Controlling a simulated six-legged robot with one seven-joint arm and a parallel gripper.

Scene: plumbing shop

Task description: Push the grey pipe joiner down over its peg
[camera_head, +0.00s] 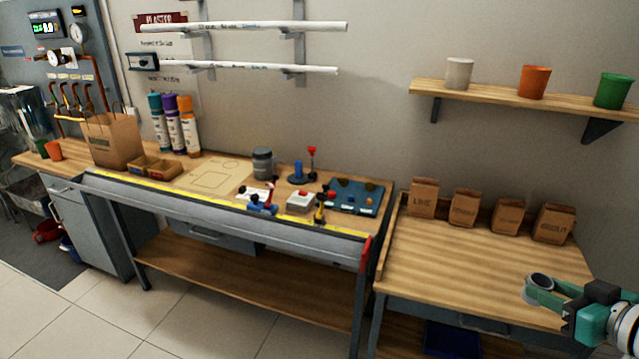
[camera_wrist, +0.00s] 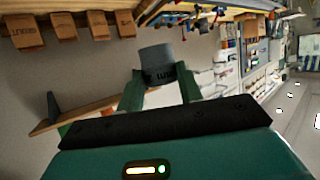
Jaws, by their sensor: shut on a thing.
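My gripper (camera_head: 540,290) is at the lower right in the body camera view, above the right-hand wooden table. Its green fingers are shut on the grey pipe joiner (camera_wrist: 157,62), a short grey cylinder with dark lettering that shows between the fingertips in the wrist view. The joiner is clear of any peg. A dark blue board (camera_head: 366,199) with small red and light parts lies on the workbench, far to the left of my gripper. I cannot make out which peg belongs to the joiner.
The right-hand table (camera_head: 450,255) is bare in front of several paper bags (camera_head: 424,198). The workbench holds a grey jar (camera_head: 262,164), a blue-based stand (camera_head: 297,173) and small tools. A wall shelf (camera_head: 500,98) carries three cups. A red-ended rail (camera_head: 364,253) edges the workbench.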

